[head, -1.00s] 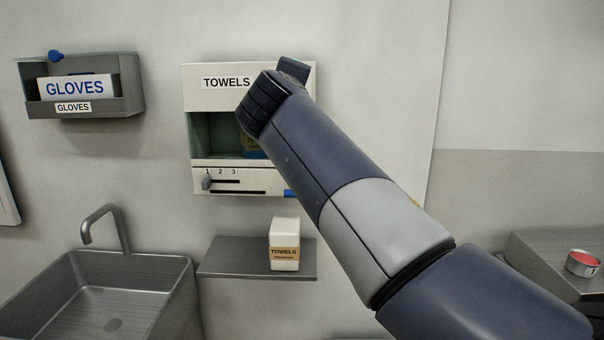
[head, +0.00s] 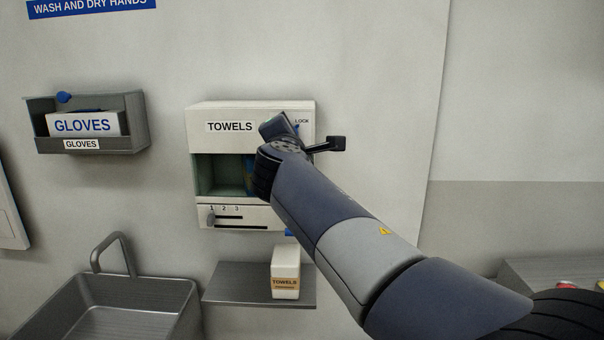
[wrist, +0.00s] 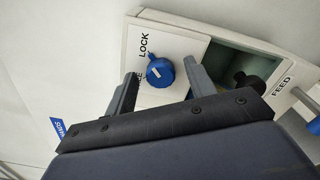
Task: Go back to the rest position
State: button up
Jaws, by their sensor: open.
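My gripper (wrist: 159,67) is open in the wrist view, its two grey fingers apart. A round blue knob (wrist: 160,71) on the white dispenser panel shows between the fingertips; I cannot tell whether they touch it. LOCK is printed beside the knob. In the head view, my arm reaches up from the lower right to the right side of the white TOWELS dispenser (head: 250,112). The knob is mostly hidden there behind the wrist, with a small blue part (head: 296,128) visible. A black part of my arm's end sticks out to the right.
Below the dispenser, a grey shelf (head: 235,284) holds a TOWELS pack (head: 285,272). A GLOVES holder (head: 90,145) hangs to the left, above a sink (head: 120,315). A grey counter (head: 540,270) stands at right. The wall right of the dispenser is bare.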

jog(key=n+p, duration=0.4)
jog(key=n, duration=0.1)
jog(key=s+n+p, duration=0.1)
jog(key=n+p, duration=0.2)
jog(key=shift+a, duration=0.1)
dwell(0.3)
jog(key=shift+s, duration=0.1)
